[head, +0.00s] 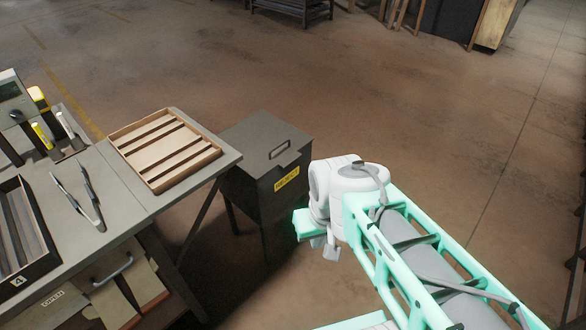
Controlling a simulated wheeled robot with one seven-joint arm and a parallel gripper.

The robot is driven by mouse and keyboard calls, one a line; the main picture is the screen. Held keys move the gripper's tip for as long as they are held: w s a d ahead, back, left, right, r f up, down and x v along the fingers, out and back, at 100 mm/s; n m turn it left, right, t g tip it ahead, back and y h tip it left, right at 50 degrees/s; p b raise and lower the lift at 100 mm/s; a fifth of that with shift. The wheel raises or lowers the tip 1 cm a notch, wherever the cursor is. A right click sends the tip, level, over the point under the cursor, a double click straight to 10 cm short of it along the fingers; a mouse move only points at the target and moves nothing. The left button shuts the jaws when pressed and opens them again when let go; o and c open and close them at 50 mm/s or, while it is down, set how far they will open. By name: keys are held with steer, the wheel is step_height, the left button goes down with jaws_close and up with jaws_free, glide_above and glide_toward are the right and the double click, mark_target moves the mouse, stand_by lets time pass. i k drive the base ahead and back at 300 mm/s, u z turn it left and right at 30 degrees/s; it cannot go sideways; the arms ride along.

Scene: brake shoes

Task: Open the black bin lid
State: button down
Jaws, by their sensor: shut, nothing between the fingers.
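The black bin (265,200) stands on the floor just right of the workbench, with a yellow label (287,179) on its front that seems to read "REJECT". Its dark grey lid (255,135) lies flat and closed on top. A raised handle (279,149) sits near the lid's front right edge. My gripper (326,248) is right of the bin's front in the picture, lower than the handle in the image. It is shut and empty, apart from the lid handle. My wrist partly hides the gripper.
The workbench (120,185) fills the left side. It holds a slotted wooden tray (165,150), tongs (82,200), a black box (22,235) marked 4 and a holder with markers (62,130). A drawer (112,270) is below. Open floor (430,110) lies behind and right.

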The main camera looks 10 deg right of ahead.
mark_target(265, 142)
steer(key=u, duration=1)
steer(key=i, duration=0.95)
steer(key=z, duration=0.05)
